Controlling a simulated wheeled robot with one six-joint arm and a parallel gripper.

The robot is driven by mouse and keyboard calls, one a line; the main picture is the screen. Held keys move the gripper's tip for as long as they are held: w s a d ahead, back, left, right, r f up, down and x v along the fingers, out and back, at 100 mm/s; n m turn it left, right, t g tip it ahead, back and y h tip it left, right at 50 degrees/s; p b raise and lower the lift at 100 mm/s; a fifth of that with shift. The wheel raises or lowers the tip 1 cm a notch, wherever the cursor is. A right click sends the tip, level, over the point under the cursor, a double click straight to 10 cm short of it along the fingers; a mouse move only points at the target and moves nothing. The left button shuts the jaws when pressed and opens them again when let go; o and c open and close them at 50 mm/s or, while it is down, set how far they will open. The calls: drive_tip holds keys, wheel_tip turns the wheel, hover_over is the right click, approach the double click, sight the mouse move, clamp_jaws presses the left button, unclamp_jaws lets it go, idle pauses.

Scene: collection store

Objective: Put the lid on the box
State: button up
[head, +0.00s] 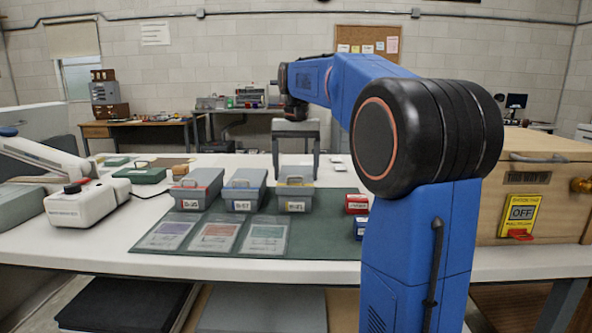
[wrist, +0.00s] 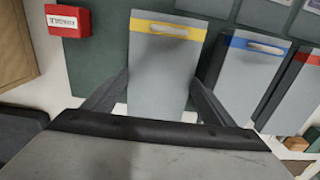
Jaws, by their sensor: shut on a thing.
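A grey lid with a yellow stripe (wrist: 167,60) and a pale handle lies between the two fingers of my gripper (wrist: 160,88) in the wrist view. My gripper (head: 296,176) is shut on this lid. The lid looks level over the box. I cannot tell whether it is fully seated or slightly raised. In the wrist view the lid hides the box beneath.
A blue-striped box (head: 243,192) and a red-striped box (head: 197,191) stand to the left on the green mat (head: 300,247). A small red box (head: 357,204) is close on the right. Several flat cards lie in front. A white lamp base (head: 88,203) stands at left.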

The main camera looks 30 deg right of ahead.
drive_tip(key=shift+f, duration=0.35)
idle(0.7)
drive_tip(key=o, duration=1.1)
wheel_tip(320, 180, up, 17)
drive_tip(key=shift+r, duration=0.15)
